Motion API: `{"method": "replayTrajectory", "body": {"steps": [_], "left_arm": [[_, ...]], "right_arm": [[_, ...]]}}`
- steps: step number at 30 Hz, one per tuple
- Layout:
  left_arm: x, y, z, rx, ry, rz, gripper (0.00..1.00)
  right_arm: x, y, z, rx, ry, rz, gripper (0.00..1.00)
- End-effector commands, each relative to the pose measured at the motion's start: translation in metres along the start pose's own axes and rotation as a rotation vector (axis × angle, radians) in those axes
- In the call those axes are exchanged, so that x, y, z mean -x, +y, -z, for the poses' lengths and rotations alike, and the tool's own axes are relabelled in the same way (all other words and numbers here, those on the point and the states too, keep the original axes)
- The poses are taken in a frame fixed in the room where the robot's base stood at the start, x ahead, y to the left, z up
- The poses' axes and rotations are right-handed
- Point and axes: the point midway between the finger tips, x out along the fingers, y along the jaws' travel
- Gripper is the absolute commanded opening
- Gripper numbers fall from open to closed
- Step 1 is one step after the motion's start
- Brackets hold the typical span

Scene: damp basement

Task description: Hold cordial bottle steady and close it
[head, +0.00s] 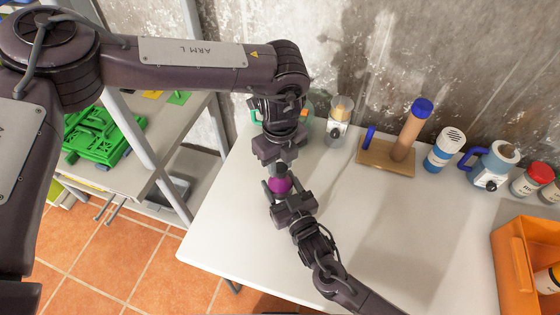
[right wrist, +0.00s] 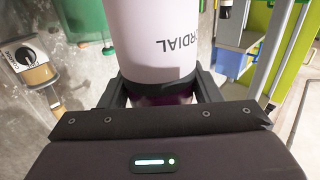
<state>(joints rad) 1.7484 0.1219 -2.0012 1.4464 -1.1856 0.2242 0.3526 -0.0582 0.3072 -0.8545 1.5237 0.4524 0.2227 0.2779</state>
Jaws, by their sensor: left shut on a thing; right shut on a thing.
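The cordial bottle (head: 280,185) shows in the head view as a small purple patch between my two grippers, over the left part of the white table. In the right wrist view the bottle (right wrist: 150,40) has a pale label reading "RDIAL" upside down and a purple band. My right gripper (head: 277,190) is shut on the bottle at that band, one finger on each side. My left gripper (head: 281,169) comes from above and is shut at the bottle's dark top (head: 281,171), which seems to be the cap. The arms hide most of the bottle and how the cap sits.
An orange crate (head: 515,255) is at right. The table's middle is clear.

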Motion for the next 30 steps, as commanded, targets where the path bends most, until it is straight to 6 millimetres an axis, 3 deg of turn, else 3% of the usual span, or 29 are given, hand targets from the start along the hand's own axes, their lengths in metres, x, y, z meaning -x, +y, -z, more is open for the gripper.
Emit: {"method": "replayTrajectory", "body": {"steps": [18,27,28,30], "left_arm": [[0.0011,0.0003,-0.0002,-0.935,0.000,-0.002,0.09],[0.0010,0.0010,-0.0007,-1.007,0.000,-0.004,0.09],[0.0010,0.0010,-0.0008,-1.007,0.001,-0.004,0.31],[0.0009,0.0010,-0.0009,-1.006,0.000,-0.004,0.40]], "right_arm": [[0.0002,0.0021,-0.0011,0.001,-0.003,-0.004,0.25],[0.0003,0.0032,-0.0018,0.001,-0.005,-0.006,0.25],[0.0003,0.0033,-0.0018,0.001,-0.005,-0.007,0.25],[0.0004,0.0034,-0.0019,0.002,-0.005,-0.007,0.25]]}}
